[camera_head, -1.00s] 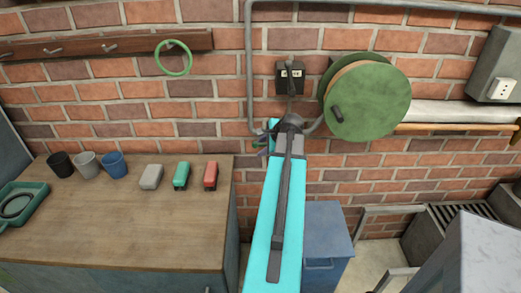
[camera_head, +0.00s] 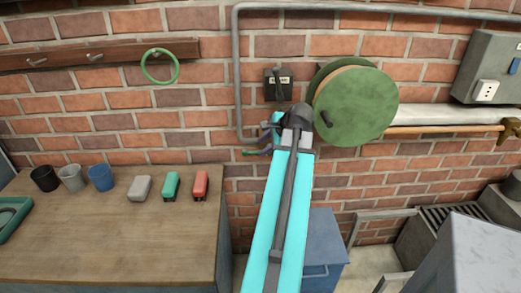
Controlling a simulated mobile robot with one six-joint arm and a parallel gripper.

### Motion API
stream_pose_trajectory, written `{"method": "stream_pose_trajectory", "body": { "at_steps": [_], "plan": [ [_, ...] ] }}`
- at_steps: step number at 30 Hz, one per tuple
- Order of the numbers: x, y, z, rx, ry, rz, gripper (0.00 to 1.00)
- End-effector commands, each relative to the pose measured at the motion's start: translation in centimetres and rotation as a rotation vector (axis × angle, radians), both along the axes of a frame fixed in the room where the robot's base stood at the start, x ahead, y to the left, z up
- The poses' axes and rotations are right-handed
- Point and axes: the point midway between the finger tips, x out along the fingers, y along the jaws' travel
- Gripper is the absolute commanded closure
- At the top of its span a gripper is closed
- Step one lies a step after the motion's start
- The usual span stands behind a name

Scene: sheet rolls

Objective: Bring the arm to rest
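My cyan arm (camera_head: 281,215) reaches up from the bottom centre toward the brick wall. My gripper (camera_head: 264,139) seems to be the small dark, blue and green part left of that joint. It is mostly hidden behind the arm, and I cannot make out its fingers or whether it holds anything.
A green reel (camera_head: 355,107) and a small black wall box (camera_head: 278,85) are close to the arm's end. A grey pipe (camera_head: 237,75) runs down the wall. The wooden bench (camera_head: 110,240) at left bears cups and several small blocks. A blue bin (camera_head: 325,245) stands below the arm.

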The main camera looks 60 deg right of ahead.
Motion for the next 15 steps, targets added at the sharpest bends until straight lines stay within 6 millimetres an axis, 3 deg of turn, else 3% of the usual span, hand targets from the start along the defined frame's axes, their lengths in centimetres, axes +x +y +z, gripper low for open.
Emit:
{"method": "stream_pose_trajectory", "body": {
  "at_steps": [15],
  "plan": [
    [-0.60, 0.25, 0.78, 0.000, 0.000, 0.000, 0.68]
  ]
}}
